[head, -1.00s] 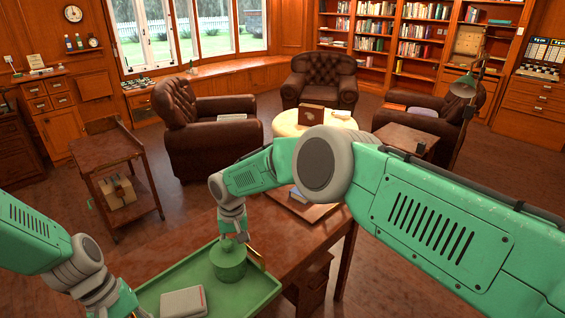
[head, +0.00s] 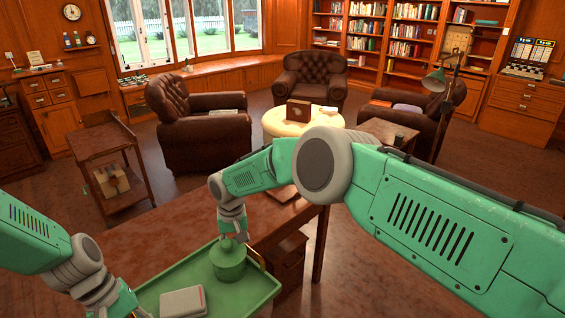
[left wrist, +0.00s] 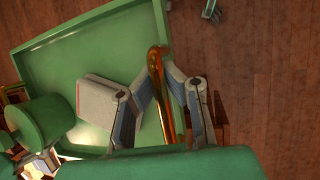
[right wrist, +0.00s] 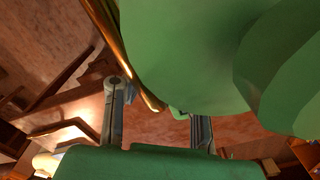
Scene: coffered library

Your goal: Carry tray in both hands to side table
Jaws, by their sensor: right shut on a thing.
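The green tray (head: 262,290) is low in the head view, with a green lidded canister (head: 228,262) and a pale grey box or book (head: 183,302) on it. In the left wrist view, my left gripper (left wrist: 158,62) has its fingers closed around the tray's brass handle (left wrist: 166,105). In the right wrist view, my right gripper (right wrist: 152,103) is shut at the other brass handle (right wrist: 122,55); the green canister and tray hide part of this grip. A small wooden table (head: 387,131), possibly the side table, stands by the right armchair.
A wooden desk (head: 180,232) lies just beyond the tray. A two-tier wooden cart (head: 98,143) stands at left. Leather armchairs (head: 205,135) surround a round cream ottoman (head: 290,122). A floor lamp (head: 440,110) is at right. Open floor lies right of the desk.

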